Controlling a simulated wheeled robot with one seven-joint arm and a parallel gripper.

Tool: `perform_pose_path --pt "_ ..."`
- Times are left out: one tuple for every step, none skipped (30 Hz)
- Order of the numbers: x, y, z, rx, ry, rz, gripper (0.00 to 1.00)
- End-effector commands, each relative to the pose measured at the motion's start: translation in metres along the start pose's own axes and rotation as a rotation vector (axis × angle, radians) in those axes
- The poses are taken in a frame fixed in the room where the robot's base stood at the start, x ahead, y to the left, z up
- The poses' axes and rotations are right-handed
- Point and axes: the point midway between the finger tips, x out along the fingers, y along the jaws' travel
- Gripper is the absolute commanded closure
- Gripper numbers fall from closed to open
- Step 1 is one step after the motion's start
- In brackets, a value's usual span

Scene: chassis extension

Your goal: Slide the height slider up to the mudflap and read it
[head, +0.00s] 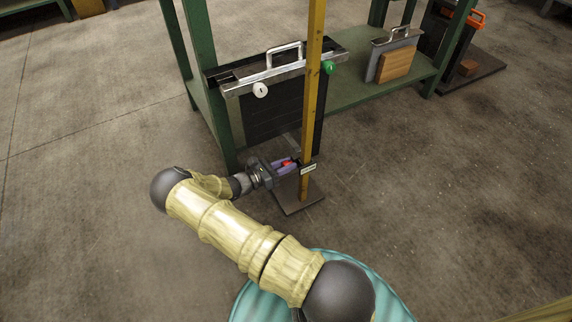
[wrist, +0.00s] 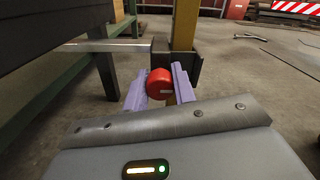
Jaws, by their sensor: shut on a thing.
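The height gauge is a yellow post (head: 312,90) standing upright on a flat base plate (head: 297,204). Its dark slider (wrist: 192,68) sits low on the post, with a small pale label (head: 308,168) at its side. A silver pointer bar (wrist: 108,46) reaches left from the slider. The black mudflap (head: 262,118) hangs behind the post; its dark edge fills the upper left of the wrist view (wrist: 45,35). I cannot tell whether bar and flap touch. My gripper (head: 288,168) is shut on the slider's red knob (wrist: 160,82), purple fingers (wrist: 136,95) on both sides.
A steel bar (head: 285,75) with a handle, a white knob (head: 260,90) and a green knob (head: 328,67) runs along the flap's top. A green bench (head: 350,62) stands behind, with a wood-faced block (head: 396,64) on its shelf. Floor to the right is clear.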

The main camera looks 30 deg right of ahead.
Motion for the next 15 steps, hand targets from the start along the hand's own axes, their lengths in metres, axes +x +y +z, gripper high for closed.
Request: perform_pose_path --pt "0.0003 -0.0025 0.0084 -0.002 -0.003 -0.001 1.0" --pt "0.0003 -0.0027 0.0095 -0.002 -0.003 -0.001 1.0" --pt "0.0004 -0.003 0.0103 -0.002 -0.003 -0.001 1.0" --pt "0.0004 -0.003 0.0106 -0.002 -0.004 -0.001 1.0" --pt "0.0004 -0.003 0.0106 -0.002 -0.004 -0.001 1.0" --pt "0.0004 -0.0029 0.0104 -0.002 -0.004 -0.001 1.0" --pt "0.0005 -0.0028 0.0102 -0.002 -0.004 -0.002 1.0" --pt "0.0005 -0.0028 0.0099 -0.002 -0.004 -0.002 1.0" --pt "0.0005 -0.0027 0.0098 -0.002 -0.004 -0.002 1.0" --pt "0.0005 -0.0027 0.0098 -0.002 -0.004 -0.002 1.0" --pt "0.0005 -0.0027 0.0099 -0.002 -0.004 -0.002 1.0" --pt "0.0005 -0.0027 0.01 -0.001 -0.005 -0.002 1.0" --pt "0.0006 -0.0027 0.01 -0.001 -0.005 -0.002 1.0" --pt "0.0006 -0.0027 0.0101 -0.001 -0.005 -0.002 0.72" --pt "0.0006 -0.0026 0.01 -0.001 -0.005 -0.002 0.64"
